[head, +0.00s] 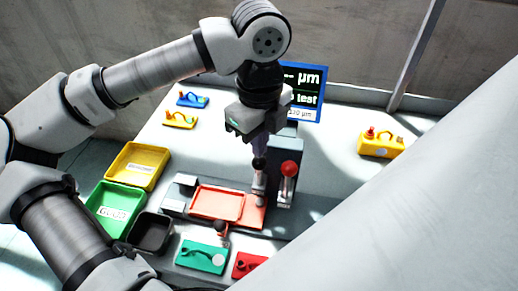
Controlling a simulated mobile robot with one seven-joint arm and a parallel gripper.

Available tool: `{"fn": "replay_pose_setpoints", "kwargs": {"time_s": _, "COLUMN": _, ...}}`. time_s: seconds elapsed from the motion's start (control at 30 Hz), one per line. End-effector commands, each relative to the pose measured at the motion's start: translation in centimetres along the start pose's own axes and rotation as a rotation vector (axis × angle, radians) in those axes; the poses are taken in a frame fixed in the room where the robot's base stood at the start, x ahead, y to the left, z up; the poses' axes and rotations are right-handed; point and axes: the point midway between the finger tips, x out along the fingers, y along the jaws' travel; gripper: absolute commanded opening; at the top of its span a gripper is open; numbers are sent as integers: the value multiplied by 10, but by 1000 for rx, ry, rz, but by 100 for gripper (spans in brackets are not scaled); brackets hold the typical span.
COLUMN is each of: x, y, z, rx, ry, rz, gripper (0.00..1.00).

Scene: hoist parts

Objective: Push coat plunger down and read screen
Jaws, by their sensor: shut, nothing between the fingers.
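My gripper (260,150) points straight down over the test stand, with its fingers together. Just below the fingertips is the coat plunger (259,183), an upright pale shaft with a dark round top. The fingertips appear at or just above that top; I cannot tell whether they touch. The plunger stands at the right end of a red plate (217,204) on a grey base. The blue screen (309,84) stands behind. It shows "-- µm" and "test", with a white strip ending in "510 µm" below. My arm hides its left part.
A red-knobbed lever (289,170) stands close right of the plunger. A black knob (221,228) is at the front. Yellow (137,166), green (117,210) and black (150,233) trays lie left. Small coloured parts lie around, including a yellow one (381,145) at right.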

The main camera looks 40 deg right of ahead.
Motion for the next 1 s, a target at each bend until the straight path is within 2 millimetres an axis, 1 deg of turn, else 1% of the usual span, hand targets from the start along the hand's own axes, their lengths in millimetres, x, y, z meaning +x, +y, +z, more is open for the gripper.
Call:
{"fn": "replay_pose_setpoints", "kwargs": {"time_s": 0.1, "x": 10, "y": 0, "z": 0, "rx": -1, "ry": 0, "rz": 0, "gripper": 0}}
{"fn": "replay_pose_setpoints", "kwargs": {"time_s": 0.9, "x": 60, "y": 0, "z": 0, "rx": 0, "ry": 0, "rz": 1, "gripper": 0}}
{"fn": "replay_pose_setpoints", "kwargs": {"time_s": 0.97, "x": 63, "y": 0, "z": 0, "rx": 0, "ry": 0, "rz": 1, "gripper": 0}}
{"fn": "replay_pose_setpoints", "kwargs": {"time_s": 1.0, "x": 59, "y": 0, "z": 0, "rx": 0, "ry": 0, "rz": 1, "gripper": 0}}
